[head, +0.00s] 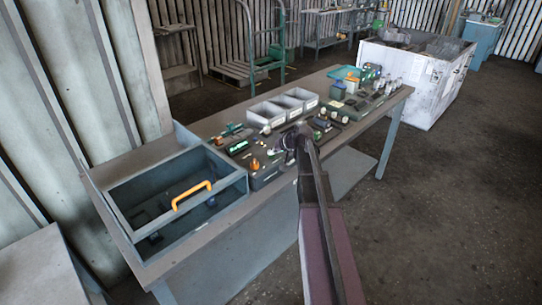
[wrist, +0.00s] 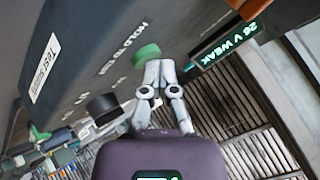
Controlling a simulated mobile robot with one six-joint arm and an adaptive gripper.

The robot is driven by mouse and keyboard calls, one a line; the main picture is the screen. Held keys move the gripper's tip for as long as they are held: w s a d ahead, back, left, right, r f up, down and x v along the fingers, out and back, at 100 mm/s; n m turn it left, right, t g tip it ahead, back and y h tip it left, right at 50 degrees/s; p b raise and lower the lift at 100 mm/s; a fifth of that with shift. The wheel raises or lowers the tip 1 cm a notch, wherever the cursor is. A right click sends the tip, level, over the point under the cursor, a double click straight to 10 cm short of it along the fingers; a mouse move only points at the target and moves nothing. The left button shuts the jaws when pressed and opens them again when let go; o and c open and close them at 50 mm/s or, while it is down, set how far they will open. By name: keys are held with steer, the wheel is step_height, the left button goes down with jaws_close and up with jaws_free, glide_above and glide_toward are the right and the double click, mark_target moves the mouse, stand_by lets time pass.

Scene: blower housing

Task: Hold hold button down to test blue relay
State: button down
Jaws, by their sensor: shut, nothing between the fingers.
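My gripper (wrist: 160,65) is shut and empty. In the wrist view its fingertips are right beside a green round button (wrist: 146,53) on a dark panel (wrist: 85,45), close to the printed words "HOLD TO TEST". The tips appear to touch the button's edge; I cannot tell whether it is pressed in. A display (wrist: 228,45) on the panel reads "26 V WEAK" in green. In the head view my gripper (head: 292,140) is over the bench's middle, and the arm hides part of the panel. I cannot surely make out a blue relay.
An orange part (wrist: 246,8) is beside the display. A black knob (wrist: 103,107) is near my gripper. Floor is clear at right.

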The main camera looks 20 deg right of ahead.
steer(key=shift+r, duration=0.15)
steer(key=shift+r+p, duration=0.7)
steer(key=shift+p, duration=0.15)
step_height(320, 180, up, 5)
steer(key=p, duration=0.5)
steer(key=shift+s, duration=0.1)
stand_by(0.6)
